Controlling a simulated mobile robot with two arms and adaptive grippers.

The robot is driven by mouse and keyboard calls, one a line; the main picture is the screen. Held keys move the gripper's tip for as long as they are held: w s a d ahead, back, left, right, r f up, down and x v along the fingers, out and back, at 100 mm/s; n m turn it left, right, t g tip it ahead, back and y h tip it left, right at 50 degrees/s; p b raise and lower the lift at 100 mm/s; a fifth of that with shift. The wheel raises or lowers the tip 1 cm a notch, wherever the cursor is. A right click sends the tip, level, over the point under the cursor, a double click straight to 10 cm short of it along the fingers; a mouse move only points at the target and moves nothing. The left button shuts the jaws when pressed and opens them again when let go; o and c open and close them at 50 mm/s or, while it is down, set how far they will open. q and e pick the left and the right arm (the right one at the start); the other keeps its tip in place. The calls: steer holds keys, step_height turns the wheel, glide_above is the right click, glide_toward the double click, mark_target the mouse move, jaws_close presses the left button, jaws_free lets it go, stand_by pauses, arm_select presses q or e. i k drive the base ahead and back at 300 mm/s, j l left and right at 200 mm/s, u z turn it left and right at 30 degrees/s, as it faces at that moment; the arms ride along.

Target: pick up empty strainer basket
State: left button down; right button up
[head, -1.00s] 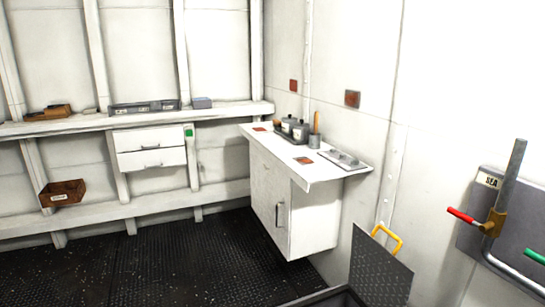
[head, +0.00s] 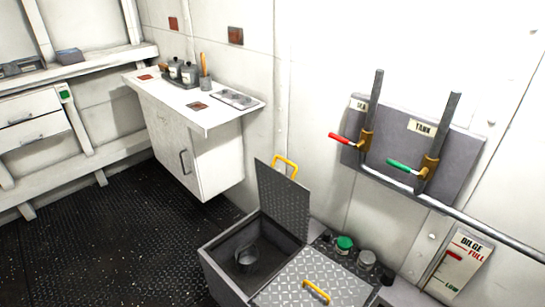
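A small grey cylindrical thing (head: 246,255), which looks like the strainer basket, stands inside the open compartment of a grey deck box (head: 216,274). It is partly in shadow, and I cannot see whether anything is in it. The box's raised tread-plate lid (head: 284,203) has a yellow handle (head: 285,165) and stands open at the back of the compartment. A second tread-plate lid (head: 335,286) with a yellow handle lies closed beside it. Neither of my grippers shows in the head view.
Jars, one with a green lid (head: 344,243), stand behind the closed lid. Red (head: 341,138) and green (head: 403,166) valve levers and a pipe are on the wall above. A white cabinet (head: 190,150) stands behind at left. The dark floor (head: 110,240) is clear.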

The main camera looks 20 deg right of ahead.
mark_target(247, 255)
steer(key=i+j+z, duration=0.15)
steer(key=z, duration=0.25)
steer(key=i+j+z, duration=0.1)
steer(key=j+z, duration=0.35)
steer(key=i+j, duration=0.15)
steer(key=j, duration=0.3)
steer(key=i+j+z, duration=0.15)
steer(key=j, duration=0.75)
steer(key=i+j+z, duration=0.15)
steer(key=j, duration=0.3)
steer(key=i+j, duration=0.1)
steer(key=j, duration=0.35)
steer(key=z, duration=0.05)
